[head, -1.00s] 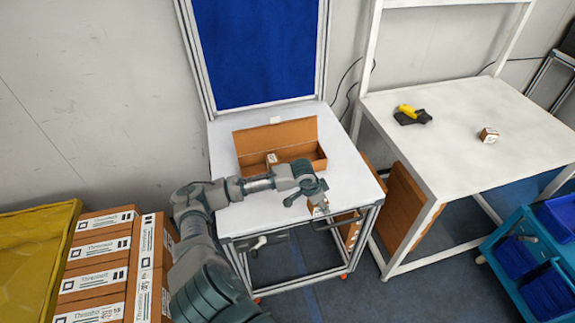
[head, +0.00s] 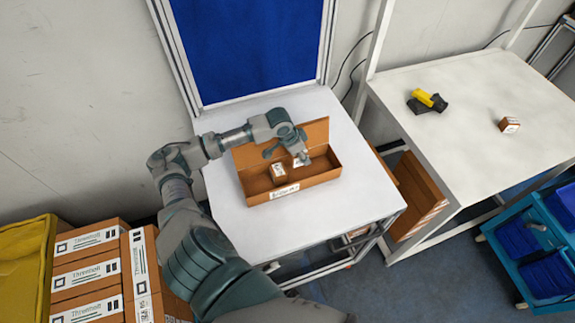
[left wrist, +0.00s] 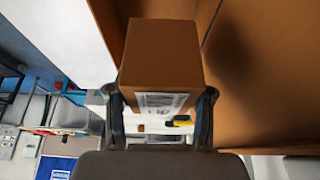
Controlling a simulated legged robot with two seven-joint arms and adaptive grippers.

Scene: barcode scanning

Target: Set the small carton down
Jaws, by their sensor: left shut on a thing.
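My left gripper (head: 289,153) is shut on a small brown carton (head: 301,160) with a white label. It holds this carton over the right half of an open brown box (head: 318,179) on the white table. The left wrist view shows both fingers of the left gripper (left wrist: 161,105) pressed on the sides of the held carton (left wrist: 165,52), with the box wall (left wrist: 270,90) beside it. Whether the carton touches the box floor cannot be told. Another small carton (head: 279,173) stands inside the box, left of the held one. My right gripper is not in view.
The white table (head: 235,225) is clear around the box. A second white table (head: 480,100) at right carries a yellow and black scanner (head: 428,101) and a small carton (head: 509,125). Stacked labelled boxes (head: 88,273) and a yellow bin (head: 28,262) stand at lower left.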

